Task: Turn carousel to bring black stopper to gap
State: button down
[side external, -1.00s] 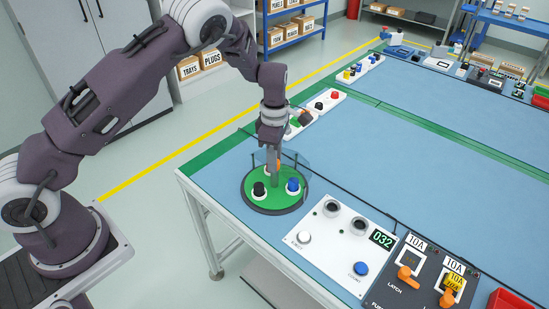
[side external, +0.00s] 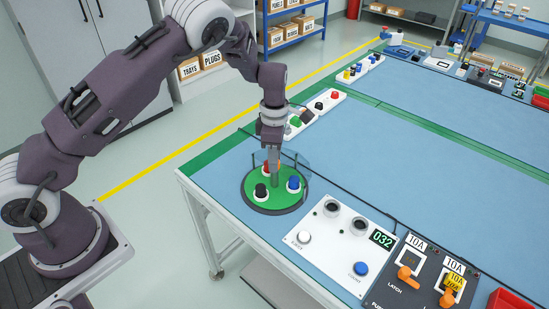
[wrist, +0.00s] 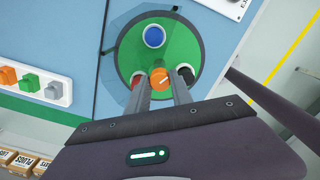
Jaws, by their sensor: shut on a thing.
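The carousel (side external: 276,200) is a green disc with a dark rim near the table's front left corner. The black stopper (side external: 261,190) sits in a white ring at its front left. The blue stopper (side external: 293,183) is on the right, and the red stopper (side external: 266,167) is at the back left, partly hidden. My gripper (wrist: 160,90) is shut on the orange knob (wrist: 159,77) at the disc's middle. In the wrist view the black stopper (wrist: 187,74) shows right of my fingers. A clear guard (side external: 295,162) stands around part of the disc; its gap is hard to make out.
A white panel (side external: 330,260) with buttons and a 032 display lies right of the carousel. A strip of coloured pieces (side external: 316,113) lies behind it. A black box with orange levers (side external: 410,272) is further right. The blue table's middle is clear.

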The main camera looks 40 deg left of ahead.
jog(key=c, duration=1.1)
grip_release()
notch_tip(320, 180, up, 7)
jog(key=shift+r, duration=0.15)
jog(key=s+d+r+m+t+h, duration=0.1)
jog(key=s+r+m, duration=0.4)
jog(key=s+r, duration=0.3)
jog(key=s+r+m+t+h, duration=0.1)
jog(key=s+r+m, duration=0.45)
jog(key=r, duration=0.55)
jog(key=s+m+t, duration=0.1)
jog(key=s+m, duration=0.3)
jog(key=s, duration=0.2)
jog(key=s+r+m+t+y, duration=0.1)
jog(key=s+m, duration=0.4)
jog(key=s, duration=0.1)
jog(key=s+m+t+y, duration=0.1)
jog(key=s+m, duration=0.4)
jog(key=s, duration=0.2)
jog(key=shift+a+r+t, duration=0.2)
jog(key=shift+t, duration=0.2)
